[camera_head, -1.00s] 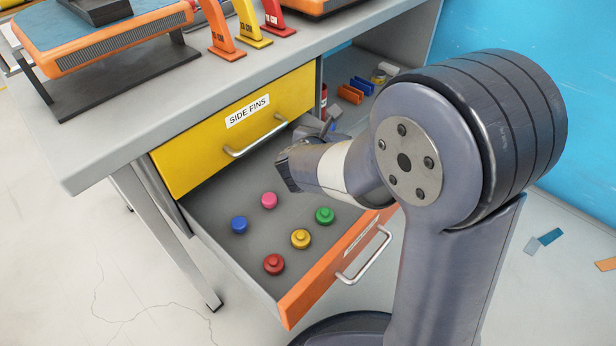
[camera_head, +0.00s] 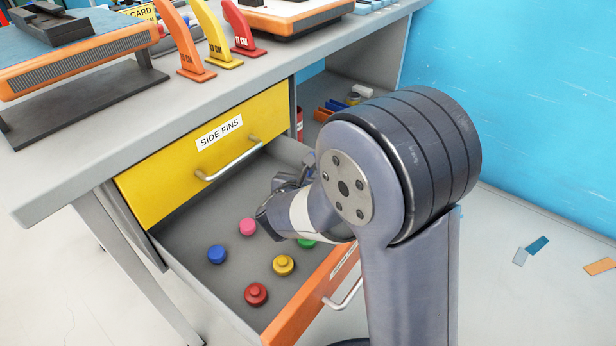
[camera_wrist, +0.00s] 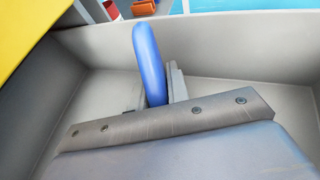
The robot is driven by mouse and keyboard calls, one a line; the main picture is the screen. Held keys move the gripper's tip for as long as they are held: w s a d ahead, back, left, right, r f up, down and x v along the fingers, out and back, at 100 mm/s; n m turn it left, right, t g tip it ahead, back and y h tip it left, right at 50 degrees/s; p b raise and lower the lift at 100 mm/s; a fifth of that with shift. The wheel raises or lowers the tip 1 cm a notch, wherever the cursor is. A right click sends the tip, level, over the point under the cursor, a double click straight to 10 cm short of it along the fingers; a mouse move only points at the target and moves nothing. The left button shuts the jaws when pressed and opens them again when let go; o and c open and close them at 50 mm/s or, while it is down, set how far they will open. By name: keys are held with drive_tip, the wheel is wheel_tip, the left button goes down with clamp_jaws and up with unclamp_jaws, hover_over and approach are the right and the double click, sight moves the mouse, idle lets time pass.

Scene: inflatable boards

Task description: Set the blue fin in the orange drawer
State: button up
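The orange drawer (camera_head: 297,312) is pulled open under the yellow drawer. Its grey inside holds several coloured round valves. In the camera_wrist view, the blue fin (camera_wrist: 150,62) stands upright between the fingers of my gripper (camera_wrist: 156,92), which is shut on it. The drawer's grey walls (camera_wrist: 235,48) surround them in that view. In the camera_head view, my gripper (camera_head: 288,178) is over the back right part of the drawer. My wrist hides most of the gripper there, and I cannot make out the fin.
A blue valve (camera_head: 217,254), a pink one (camera_head: 247,227), a yellow one (camera_head: 283,265) and a red one (camera_head: 256,294) sit in the drawer. The yellow drawer (camera_head: 160,187) is shut above. The drawer's back right floor looks clear.

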drive_tip(key=o, duration=0.4)
drive_tip(key=shift+r, duration=0.1)
drive_tip(key=shift+r+p, duration=0.2)
drive_tip(key=shift+p, duration=0.1)
drive_tip(key=p+v, duration=0.3)
drive_tip(key=v, duration=0.9)
drive_tip(key=shift+p, duration=0.3)
drive_tip(key=shift+o, duration=0.3)
